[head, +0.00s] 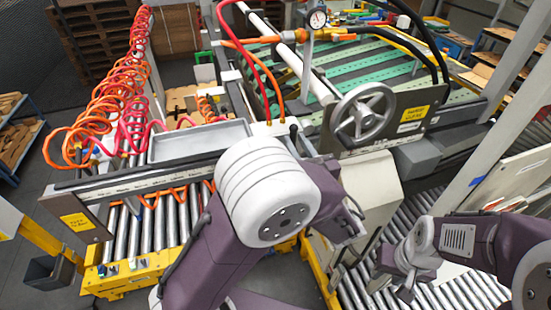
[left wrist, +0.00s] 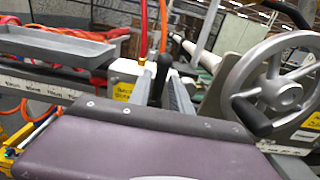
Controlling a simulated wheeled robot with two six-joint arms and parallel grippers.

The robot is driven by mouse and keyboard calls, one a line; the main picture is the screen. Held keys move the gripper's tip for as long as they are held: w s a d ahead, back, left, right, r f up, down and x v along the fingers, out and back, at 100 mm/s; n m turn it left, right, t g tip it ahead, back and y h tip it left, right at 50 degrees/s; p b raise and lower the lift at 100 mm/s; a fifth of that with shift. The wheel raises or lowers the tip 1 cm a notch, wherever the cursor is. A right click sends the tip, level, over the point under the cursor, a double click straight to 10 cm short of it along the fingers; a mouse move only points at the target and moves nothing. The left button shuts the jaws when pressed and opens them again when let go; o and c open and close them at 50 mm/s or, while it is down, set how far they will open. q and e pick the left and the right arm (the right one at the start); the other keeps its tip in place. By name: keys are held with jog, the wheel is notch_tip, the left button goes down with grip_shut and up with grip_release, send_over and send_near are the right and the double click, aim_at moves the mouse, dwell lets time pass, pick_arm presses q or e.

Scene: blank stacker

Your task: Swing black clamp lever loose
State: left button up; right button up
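The black clamp lever (left wrist: 162,76) stands upright beside a white block with a yellow label in the left wrist view. Its dark tip also shows in the head view (head: 293,131), just beyond my left arm. My left gripper (left wrist: 164,88) has its two grey fingers apart, one on each side of the lever. I cannot tell whether either finger touches it. In the head view my white wrist joint hides most of this gripper. My right gripper (head: 390,284) hangs over the rollers at lower right, its fingers apart and empty.
A grey handwheel (head: 363,115) with a black knob (left wrist: 252,117) stands right of the lever. A grey tray (head: 200,141) lies to the left. Red and orange hoses (head: 262,62) drop close behind the lever. Roller conveyors (head: 165,226) run on both sides.

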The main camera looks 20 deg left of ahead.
pick_arm(q)
jog(key=shift+w+a, duration=0.35)
jog(key=shift+w, duration=0.3)
jog(key=shift+a+f+n+b, duration=0.1)
jog(key=shift+f+n+b, duration=0.2)
jog(key=shift+b, duration=0.25)
jog(key=n+b, duration=0.2)
jog(key=b, duration=0.1)
jog(key=s+a+n+b, duration=0.1)
jog(key=n+b, duration=0.1)
jog(key=b, duration=0.1)
jog(key=s+a+f+n+b, duration=0.1)
jog(key=n+b, duration=0.1)
jog(key=shift+a+n+b, duration=0.15)
jog(key=shift+n+b, duration=0.25)
jog(key=s+d+f+n+b, duration=0.3)
jog(key=s+n+b, duration=0.5)
jog(key=b, duration=1.1)
jog(key=shift+s+d+n, duration=0.2)
jog(key=shift+s+n, duration=0.05)
jog(key=shift+n, duration=0.35)
dwell(0.3)
